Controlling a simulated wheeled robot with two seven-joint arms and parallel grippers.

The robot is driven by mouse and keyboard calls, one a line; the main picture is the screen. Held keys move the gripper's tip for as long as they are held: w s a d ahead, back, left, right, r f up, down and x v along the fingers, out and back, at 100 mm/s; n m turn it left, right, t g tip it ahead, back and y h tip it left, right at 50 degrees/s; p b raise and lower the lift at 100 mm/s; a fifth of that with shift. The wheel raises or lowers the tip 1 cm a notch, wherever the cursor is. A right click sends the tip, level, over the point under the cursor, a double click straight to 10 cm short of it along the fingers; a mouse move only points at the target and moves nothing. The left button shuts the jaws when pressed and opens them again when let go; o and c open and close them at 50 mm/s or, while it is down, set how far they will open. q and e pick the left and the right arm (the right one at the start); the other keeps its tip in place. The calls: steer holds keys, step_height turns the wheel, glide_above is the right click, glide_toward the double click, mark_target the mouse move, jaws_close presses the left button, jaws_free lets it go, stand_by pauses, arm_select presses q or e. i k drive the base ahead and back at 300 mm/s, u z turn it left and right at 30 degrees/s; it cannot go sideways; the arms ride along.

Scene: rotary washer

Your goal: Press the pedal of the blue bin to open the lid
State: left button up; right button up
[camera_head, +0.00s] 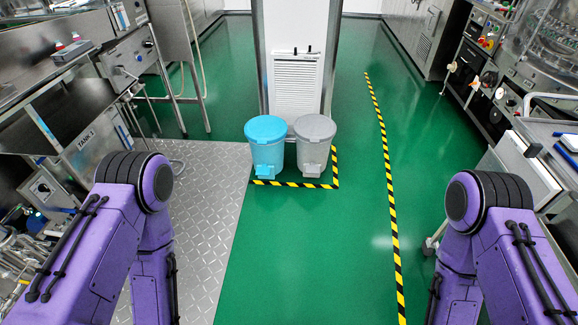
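The blue bin (267,152) stands on the green floor ahead, near the middle of the head view. Its round lid (266,129) looks closed. A small blue pedal (264,171) sticks out at the front of its base. My two purple arms come in from the lower left and lower right, well short of the bin. Both grippers are outside the picture.
A grey bin (314,150) stands right beside the blue one, with a white pillar (297,80) behind them. Yellow-black tape (335,168) marks their corner. Metal plate flooring (205,200) lies left. Green floor (300,250) in front is clear. Machines line both sides.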

mark_target(265, 171)
steer(key=z, duration=0.1)
steer(key=k, duration=0.4)
steer(key=u, duration=0.75)
steer(key=i, duration=0.95)
steer(key=z, duration=0.65)
